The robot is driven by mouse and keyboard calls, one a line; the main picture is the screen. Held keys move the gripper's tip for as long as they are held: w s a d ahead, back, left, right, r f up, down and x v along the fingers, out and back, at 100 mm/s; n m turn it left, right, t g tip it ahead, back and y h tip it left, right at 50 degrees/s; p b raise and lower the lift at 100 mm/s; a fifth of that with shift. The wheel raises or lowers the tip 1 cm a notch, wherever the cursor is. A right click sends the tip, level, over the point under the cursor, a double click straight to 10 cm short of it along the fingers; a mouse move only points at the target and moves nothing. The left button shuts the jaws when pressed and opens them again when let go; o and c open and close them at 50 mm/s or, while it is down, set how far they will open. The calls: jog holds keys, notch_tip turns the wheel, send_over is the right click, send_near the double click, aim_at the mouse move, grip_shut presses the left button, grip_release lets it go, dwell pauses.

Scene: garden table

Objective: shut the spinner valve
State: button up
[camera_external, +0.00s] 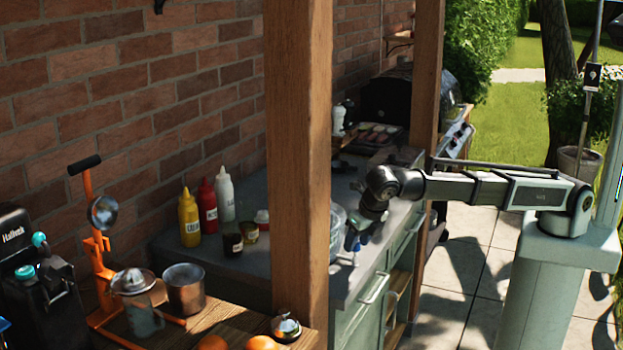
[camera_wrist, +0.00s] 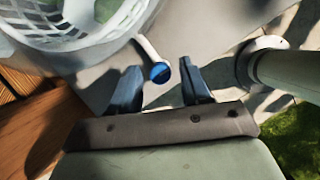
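The spinner (camera_wrist: 60,35) is a white, slotted basket-like vessel at the top left of the wrist view. In the external view its pale bowl (camera_external: 338,222) is partly hidden behind the wooden post. A white stem (camera_wrist: 148,47) comes off its side and ends in a round blue knob (camera_wrist: 160,72), which looks like the valve. My gripper (camera_wrist: 161,78) is open, with one dark finger on each side of the knob. The knob appears between or just beyond the fingertips; contact cannot be told. In the external view my gripper (camera_external: 357,232) points down beside the bowl at the counter edge.
A thick wooden post (camera_external: 298,150) stands in front of the grey counter (camera_external: 240,268). Mustard (camera_external: 189,220), ketchup (camera_external: 208,206) and white (camera_external: 225,196) bottles stand with small jars left of the post. A grill (camera_external: 388,98) is behind.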

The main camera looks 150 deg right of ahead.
grip_shut()
dwell(0.4)
jog(key=m, duration=0.2)
jog(key=m+g+y, duration=0.1)
jog(key=m, duration=0.2)
jog(key=shift+w+d+g, duration=0.15)
jog(key=shift+w+g, duration=0.05)
jog(key=shift+g, duration=0.1)
jog(key=m+y, duration=0.1)
jog(key=m, duration=0.1)
jog(key=m+y, duration=0.1)
jog(key=m, duration=0.2)
jog(key=shift+m+g, duration=0.3)
jog(key=shift+g, duration=0.1)
jog(key=shift+o, duration=0.5)
grip_release()
